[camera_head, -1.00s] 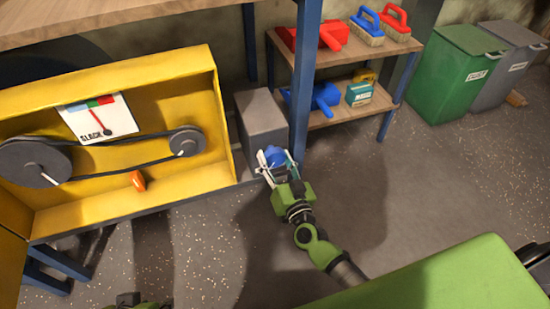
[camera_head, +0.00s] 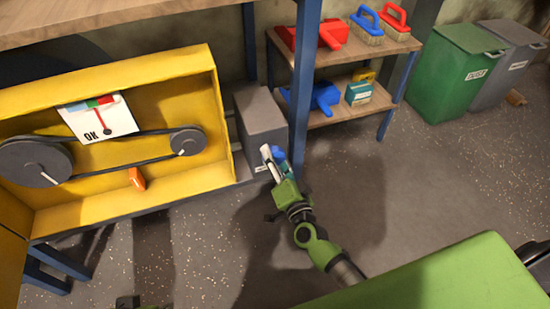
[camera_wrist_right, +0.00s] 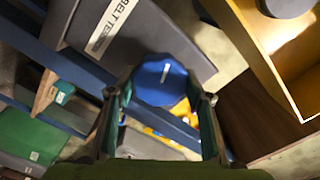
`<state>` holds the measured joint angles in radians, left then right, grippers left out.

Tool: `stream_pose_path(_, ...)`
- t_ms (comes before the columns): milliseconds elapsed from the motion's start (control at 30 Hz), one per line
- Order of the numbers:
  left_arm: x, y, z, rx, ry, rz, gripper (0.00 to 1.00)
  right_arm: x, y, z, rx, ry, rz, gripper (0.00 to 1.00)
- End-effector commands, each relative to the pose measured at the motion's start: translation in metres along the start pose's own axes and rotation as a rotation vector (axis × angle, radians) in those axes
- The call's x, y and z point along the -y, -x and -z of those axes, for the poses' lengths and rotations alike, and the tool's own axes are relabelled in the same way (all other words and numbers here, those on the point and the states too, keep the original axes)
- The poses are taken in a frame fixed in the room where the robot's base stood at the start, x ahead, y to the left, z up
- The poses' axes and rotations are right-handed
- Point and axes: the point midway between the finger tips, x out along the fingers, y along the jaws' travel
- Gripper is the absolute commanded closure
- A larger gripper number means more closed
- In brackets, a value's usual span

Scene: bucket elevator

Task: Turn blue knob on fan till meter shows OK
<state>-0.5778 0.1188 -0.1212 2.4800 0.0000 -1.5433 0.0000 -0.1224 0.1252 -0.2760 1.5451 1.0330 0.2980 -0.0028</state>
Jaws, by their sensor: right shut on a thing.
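The blue knob (camera_head: 279,153) sits on the front of the grey box beside the yellow housing and is partly hidden by my right gripper (camera_head: 273,158). In the right wrist view the round blue knob (camera_wrist_right: 160,84) lies between the two fingers, and my right gripper is shut on it. The white meter card (camera_head: 97,117) inside the yellow housing reads "OK", with a red needle below a coloured band. A dark and green part of my left arm (camera_head: 128,301) shows at the bottom edge; its fingers cannot be made out.
The grey box (camera_head: 261,121) stands right of the yellow housing (camera_head: 110,204), which holds two belt-linked pulleys. A blue post (camera_head: 303,90) rises close beside the knob. A wooden shelf (camera_head: 340,112) with brushes and tools and two bins stand behind.

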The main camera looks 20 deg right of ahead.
Motion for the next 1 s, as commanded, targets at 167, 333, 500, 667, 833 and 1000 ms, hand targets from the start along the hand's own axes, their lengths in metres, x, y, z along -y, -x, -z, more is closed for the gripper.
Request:
stream_pose_path(167, 0.000, 0.000, 0.001, -0.003, -0.001, 0.000, 0.67, -0.001, 0.001, 0.000, 0.001, -0.009, -0.001, 0.75)
stream_pose_path(333, 0.000, 0.000, 0.001, -0.003, -0.002, 0.000, 0.67, -0.001, 0.001, -0.001, 0.001, -0.008, -0.002, 0.75)
stream_pose_path(500, 0.000, 0.000, 0.001, -0.003, -0.003, 0.000, 0.67, -0.001, 0.001, -0.001, 0.001, -0.007, -0.002, 0.36)
stream_pose_path(667, 0.000, 0.000, 0.001, -0.003, -0.003, 0.000, 0.67, -0.001, 0.000, 0.000, 0.001, -0.007, -0.001, 0.36)
stream_pose_path(833, -0.001, -0.001, 0.003, -0.005, -0.004, -0.001, 0.67, 0.000, 0.001, 0.000, 0.001, -0.007, -0.001, 0.36)
stream_pose_path(1000, -0.001, -0.001, 0.002, -0.004, -0.003, -0.001, 0.67, -0.001, 0.017, -0.001, 0.002, -0.007, -0.003, 0.36)
